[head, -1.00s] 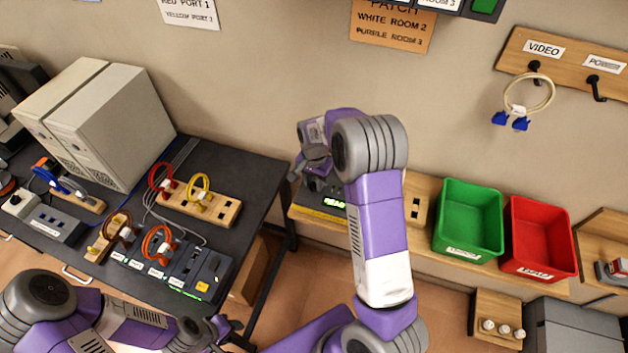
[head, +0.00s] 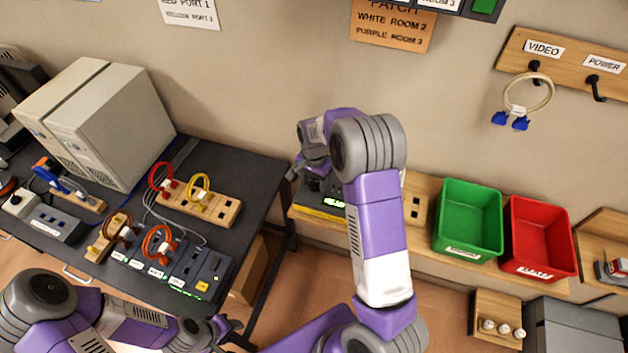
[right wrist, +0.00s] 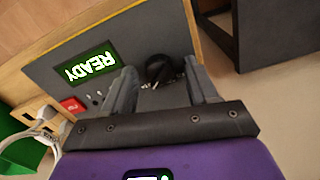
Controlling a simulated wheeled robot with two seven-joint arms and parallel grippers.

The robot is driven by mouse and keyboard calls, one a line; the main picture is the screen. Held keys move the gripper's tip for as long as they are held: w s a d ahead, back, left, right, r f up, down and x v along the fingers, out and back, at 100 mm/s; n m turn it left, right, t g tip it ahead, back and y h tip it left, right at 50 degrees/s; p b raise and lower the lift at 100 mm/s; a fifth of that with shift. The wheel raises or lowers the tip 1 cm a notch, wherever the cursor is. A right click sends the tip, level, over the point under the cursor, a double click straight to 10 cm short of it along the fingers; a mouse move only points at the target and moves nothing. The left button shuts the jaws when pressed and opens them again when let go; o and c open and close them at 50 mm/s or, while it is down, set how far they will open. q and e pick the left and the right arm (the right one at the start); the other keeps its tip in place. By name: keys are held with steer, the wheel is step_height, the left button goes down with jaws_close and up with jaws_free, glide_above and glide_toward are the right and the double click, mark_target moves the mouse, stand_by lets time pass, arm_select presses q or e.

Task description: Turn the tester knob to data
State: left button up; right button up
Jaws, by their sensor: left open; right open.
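The tester (head: 318,213) is a dark box with a lit green display on the shelf behind my right arm, which hides much of it. In the right wrist view its grey panel (right wrist: 138,38) carries a green display reading READY (right wrist: 90,66) and a round black knob (right wrist: 160,69). My right gripper (right wrist: 163,80) is open, with one finger on each side of the knob in that view. I cannot tell whether either finger touches it. In the head view my right gripper (head: 298,170) is over the tester. My left gripper (head: 232,326) is open and empty near the dark table's front corner.
Green (head: 467,222) and red (head: 540,240) bins stand on the shelf to the right. The dark table (head: 250,178) at left holds computer towers (head: 112,125), cable blocks and a switch panel (head: 190,268). A cable (right wrist: 42,132) shows near the tester in the right wrist view.

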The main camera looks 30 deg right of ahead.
mark_target(314, 183)
step_height(314, 183, up, 8)
steer(key=shift+f, duration=0.15)
stand_by(0.4)
stand_by(0.3)
